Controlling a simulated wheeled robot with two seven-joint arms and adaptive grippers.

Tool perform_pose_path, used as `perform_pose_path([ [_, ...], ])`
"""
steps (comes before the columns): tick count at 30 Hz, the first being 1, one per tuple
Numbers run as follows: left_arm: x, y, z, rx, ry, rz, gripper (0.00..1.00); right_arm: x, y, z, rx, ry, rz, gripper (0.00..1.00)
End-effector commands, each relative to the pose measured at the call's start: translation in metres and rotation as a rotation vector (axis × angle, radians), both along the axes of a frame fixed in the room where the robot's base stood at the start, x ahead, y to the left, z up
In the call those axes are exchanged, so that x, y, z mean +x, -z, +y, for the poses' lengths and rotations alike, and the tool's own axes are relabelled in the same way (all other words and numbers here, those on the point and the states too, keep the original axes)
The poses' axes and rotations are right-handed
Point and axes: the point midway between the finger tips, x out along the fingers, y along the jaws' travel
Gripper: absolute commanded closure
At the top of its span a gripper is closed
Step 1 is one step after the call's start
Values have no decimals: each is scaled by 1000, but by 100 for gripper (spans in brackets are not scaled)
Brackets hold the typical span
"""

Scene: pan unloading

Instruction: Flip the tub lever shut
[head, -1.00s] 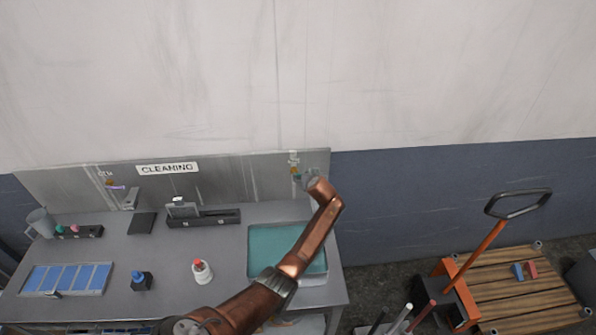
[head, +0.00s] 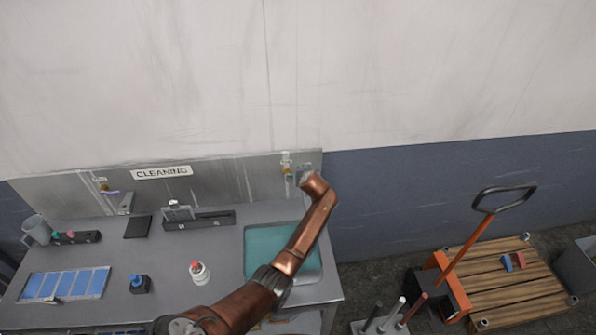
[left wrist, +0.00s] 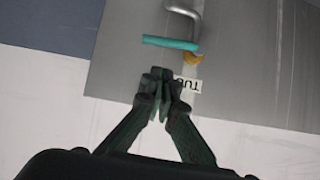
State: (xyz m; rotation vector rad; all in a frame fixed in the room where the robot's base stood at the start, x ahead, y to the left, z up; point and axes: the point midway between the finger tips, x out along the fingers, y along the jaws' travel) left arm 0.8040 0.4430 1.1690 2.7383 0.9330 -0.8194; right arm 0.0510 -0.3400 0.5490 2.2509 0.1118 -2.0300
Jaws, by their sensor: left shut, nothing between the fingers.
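The teal tub lever (left wrist: 165,42) shows in the left wrist view as a bar lying crosswise beside a brass valve (left wrist: 194,58). The TUB label (left wrist: 188,84) and a curved metal spout (left wrist: 190,12) are near it. My left gripper (left wrist: 160,74) is shut and empty, its fingertips just below the lever in the picture; I cannot tell whether they touch it. In the head view, the tub (head: 262,246) with its teal inside is partly covered by my left arm, and the tub valve (head: 287,166) is on the back panel. My right gripper is out of view.
The grey bench (head: 175,255) holds a red-capped white bottle (head: 200,273), a blue-capped dark bottle (head: 140,285), a blue-celled tray (head: 65,284) and a dark rack (head: 200,220). A wooden pallet (head: 500,285) with an orange pallet jack (head: 452,288) stands at right.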

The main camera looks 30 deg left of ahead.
Motion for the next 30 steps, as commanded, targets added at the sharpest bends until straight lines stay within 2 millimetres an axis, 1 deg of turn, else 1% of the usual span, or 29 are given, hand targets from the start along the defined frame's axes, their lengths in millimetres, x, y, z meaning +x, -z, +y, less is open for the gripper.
perform_pose_path([
  [1,-6,-5,-6,-1,2,-5,100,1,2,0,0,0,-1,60],
  [5,-24,-13,-15,-3,0,-3,100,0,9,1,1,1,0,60],
  [9,-42,-27,-25,-2,-3,-4,100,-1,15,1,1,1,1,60],
  [15,-62,-43,-39,-2,-2,-3,100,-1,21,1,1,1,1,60],
  [21,-71,-50,-44,0,-1,0,100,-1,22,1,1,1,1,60],
  [30,-71,-51,-45,0,-1,0,100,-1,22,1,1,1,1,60],
])
